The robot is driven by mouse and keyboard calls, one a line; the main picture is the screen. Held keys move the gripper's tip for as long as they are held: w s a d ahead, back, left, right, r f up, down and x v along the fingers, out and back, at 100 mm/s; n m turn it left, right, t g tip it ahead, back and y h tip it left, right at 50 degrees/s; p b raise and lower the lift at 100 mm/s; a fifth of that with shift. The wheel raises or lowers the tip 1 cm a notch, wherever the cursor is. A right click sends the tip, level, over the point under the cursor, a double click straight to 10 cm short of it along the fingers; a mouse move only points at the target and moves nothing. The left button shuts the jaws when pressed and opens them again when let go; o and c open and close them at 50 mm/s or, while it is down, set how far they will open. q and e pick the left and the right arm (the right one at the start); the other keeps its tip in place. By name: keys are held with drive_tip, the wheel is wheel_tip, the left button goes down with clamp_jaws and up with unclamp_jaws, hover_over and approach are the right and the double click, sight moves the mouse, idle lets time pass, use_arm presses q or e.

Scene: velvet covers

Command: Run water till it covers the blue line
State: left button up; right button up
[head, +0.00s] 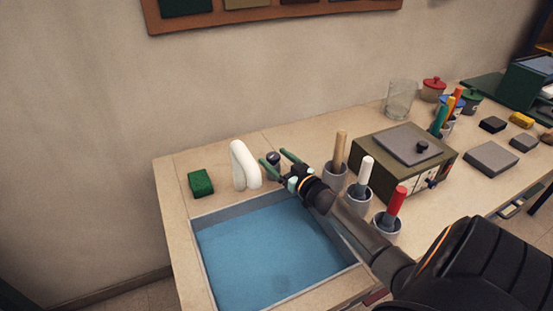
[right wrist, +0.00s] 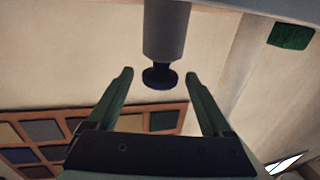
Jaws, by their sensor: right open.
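The sink basin (head: 222,209) is set in the counter and holds a flat blue surface (head: 265,250) that looks like water. I cannot make out a blue line. A white curved spout (head: 243,166) stands at the basin's back edge. A dark round tap knob (head: 273,158) is just right of the spout; in the right wrist view the knob (right wrist: 159,77) sits on a grey stem. My right gripper (head: 276,158) is open, with its green fingers on either side of the knob; contact does not show. My left gripper is not in view.
A green sponge-like block (head: 200,183) lies left of the spout. Right of my gripper stand grey cups with tan (head: 340,150), white (head: 365,168) and red (head: 396,202) sticks. An olive box (head: 370,155) and a glass beaker (head: 399,99) are behind them.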

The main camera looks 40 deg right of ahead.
wheel_tip(320, 180, up, 3)
drive_tip(key=shift+p, duration=0.3)
drive_tip(key=s+a+r+p, duration=0.1)
drive_tip(key=s+a+r, duration=0.8)
drive_tip(key=s+r, duration=0.1)
drive_tip(key=shift+s+p, duration=0.3)
drive_tip(key=shift+p, duration=0.1)
drive_tip(key=shift+a, duration=0.1)
